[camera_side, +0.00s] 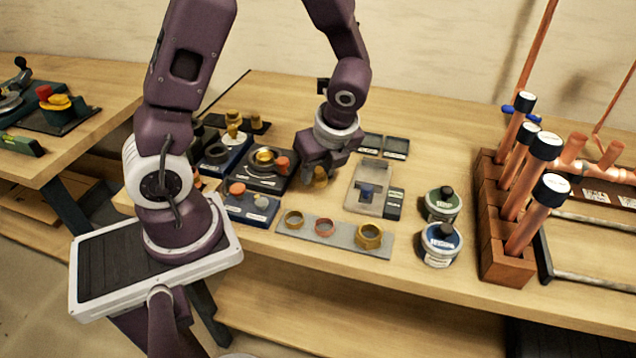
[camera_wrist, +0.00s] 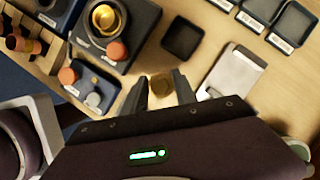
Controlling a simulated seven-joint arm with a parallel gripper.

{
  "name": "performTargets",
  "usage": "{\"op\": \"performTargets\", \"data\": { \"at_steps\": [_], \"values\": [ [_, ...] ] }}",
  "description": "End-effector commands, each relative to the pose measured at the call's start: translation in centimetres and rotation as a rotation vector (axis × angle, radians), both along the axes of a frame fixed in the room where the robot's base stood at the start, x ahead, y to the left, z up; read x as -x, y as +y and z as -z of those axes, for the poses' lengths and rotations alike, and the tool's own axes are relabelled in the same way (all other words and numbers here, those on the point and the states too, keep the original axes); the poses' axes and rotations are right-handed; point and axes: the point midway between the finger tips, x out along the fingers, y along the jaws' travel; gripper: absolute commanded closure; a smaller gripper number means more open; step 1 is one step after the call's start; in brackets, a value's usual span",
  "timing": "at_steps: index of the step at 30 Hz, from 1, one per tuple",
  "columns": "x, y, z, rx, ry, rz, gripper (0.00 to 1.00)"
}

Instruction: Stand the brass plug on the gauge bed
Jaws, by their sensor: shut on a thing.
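The brass plug (camera_side: 320,178) is a short golden cylinder under my gripper (camera_side: 318,172), low over the bench; I cannot tell whether it touches the wood. In the wrist view the plug (camera_wrist: 161,85) sits between the two dark fingers of my gripper (camera_wrist: 160,84), which is shut on it. What looks like the gauge bed is a pale grey plate (camera_side: 366,178) with a blue piece and a small dark box at its front, to the right of my gripper. In the wrist view this plate (camera_wrist: 232,72) lies right of the fingers, apart from the plug.
A dark block with a brass cup (camera_side: 264,156) stands left of my gripper. A grey strip with rings (camera_side: 335,233) lies in front. Dark square trays (camera_side: 396,147) lie behind the plate. Two round tins (camera_side: 441,243) and a wooden rack of copper tubes (camera_side: 505,255) stand right.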

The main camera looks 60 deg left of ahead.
Motion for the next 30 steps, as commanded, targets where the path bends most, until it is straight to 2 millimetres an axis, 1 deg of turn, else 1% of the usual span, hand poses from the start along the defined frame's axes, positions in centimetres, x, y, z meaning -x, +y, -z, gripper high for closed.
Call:
{"op": "performTargets", "data": {
  "at_steps": [1,3,6,8,11,14,15,17,18,20,21,23,24,27,30],
  "values": [
    [-0.1,0.1,-1.4,0.001,-0.010,-0.005,1.00],
    [-0.1,0.1,-3.2,0.000,-0.009,-0.003,1.00],
    [-0.1,0.1,-5.1,-0.001,-0.006,-0.004,1.00],
    [-0.1,0.0,-5.7,0.000,-0.003,-0.028,1.00],
    [-0.6,-0.1,-6.2,0.002,0.000,-0.179,1.00],
    [-1.5,-0.2,-6.0,0.002,0.003,-0.486,1.00],
    [-1.9,-0.4,-6.0,0.002,0.004,-0.635,1.00],
    [-2.7,-0.5,-5.9,0.003,0.003,-0.864,1.00],
    [-3.3,-0.6,-5.9,0.004,0.003,-1.016,1.00],
    [-4.1,-0.8,-5.9,0.003,0.003,-1.242,1.00],
    [-4.8,-1.0,-5.9,0.004,0.004,-1.392,1.00],
    [-5.8,-1.1,-6.0,0.003,0.005,-1.612,1.00],
    [-6.5,-1.2,-6.2,0.003,0.005,-1.756,1.00],
    [-8.4,-1.4,-6.5,0.004,0.004,-2.091,1.00],
    [-10.1,-1.5,-7.0,0.005,0.003,-2.375,1.00]
  ]
}}
